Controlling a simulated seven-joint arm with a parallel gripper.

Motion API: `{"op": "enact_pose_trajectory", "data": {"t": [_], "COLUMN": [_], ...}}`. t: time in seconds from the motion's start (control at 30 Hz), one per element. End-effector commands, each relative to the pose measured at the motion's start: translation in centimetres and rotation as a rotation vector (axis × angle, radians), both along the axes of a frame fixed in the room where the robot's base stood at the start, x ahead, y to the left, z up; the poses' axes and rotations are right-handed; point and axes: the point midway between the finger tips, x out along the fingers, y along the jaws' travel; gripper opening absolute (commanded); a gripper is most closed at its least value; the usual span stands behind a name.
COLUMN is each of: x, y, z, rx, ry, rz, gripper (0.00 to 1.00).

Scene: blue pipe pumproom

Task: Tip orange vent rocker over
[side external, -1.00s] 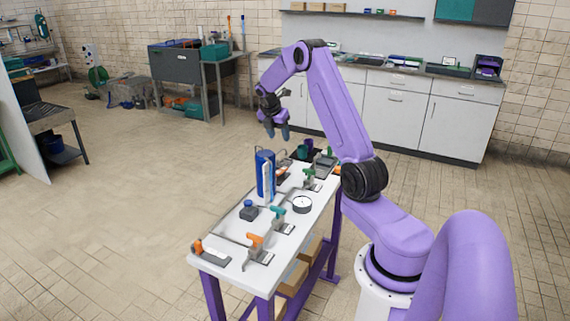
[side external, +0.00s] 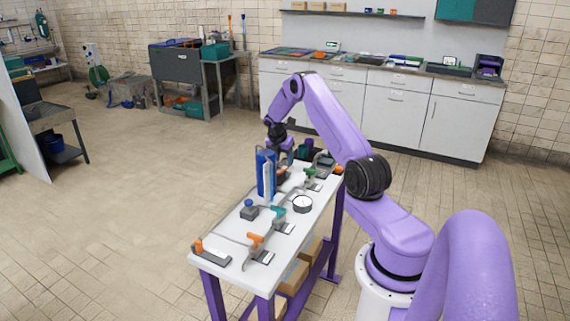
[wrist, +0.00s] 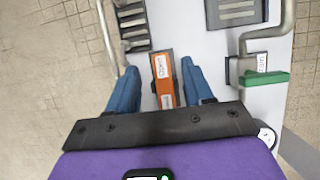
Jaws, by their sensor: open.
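The orange rocker (wrist: 163,79) shows in the wrist view as a narrow orange block with white labels, on a dark base. My gripper (wrist: 158,66) is open, with one blue finger on each side of the rocker. The fingers look apart from it, though their height above it is hard to judge. In the side view my gripper (side external: 282,148) is low over the far half of the white bench, partly behind the blue cylinder (side external: 266,172). The rocker is mostly hidden there.
A green-handled lever (wrist: 265,79) on a bent metal pipe stands right of the rocker. Dark slotted plates lie beyond it.

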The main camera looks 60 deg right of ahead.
Motion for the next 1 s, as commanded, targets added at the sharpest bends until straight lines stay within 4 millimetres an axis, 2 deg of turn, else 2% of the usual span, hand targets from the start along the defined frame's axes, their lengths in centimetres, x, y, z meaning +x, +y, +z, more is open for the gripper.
{"op": "enact_pose_trajectory", "data": {"t": [0.1,0.3,0.67,0.8,0.83,1.0], "x": [-0.1,0.0,0.0,0.0,0.0,0.0], "y": [-0.6,-1.2,-1.4,-1.3,-1.3,-1.3], "z": [-1.6,-3.0,-3.3,-3.3,-3.3,-3.3], "rx": [0.001,0.000,0.000,0.000,0.000,-0.005], "ry": [0.001,0.001,0.000,0.000,0.000,0.003], "rz": [0.000,0.000,0.000,0.000,0.001,0.001], "gripper": [0.51,0.51,0.51,0.06,0.00,0.00]}}
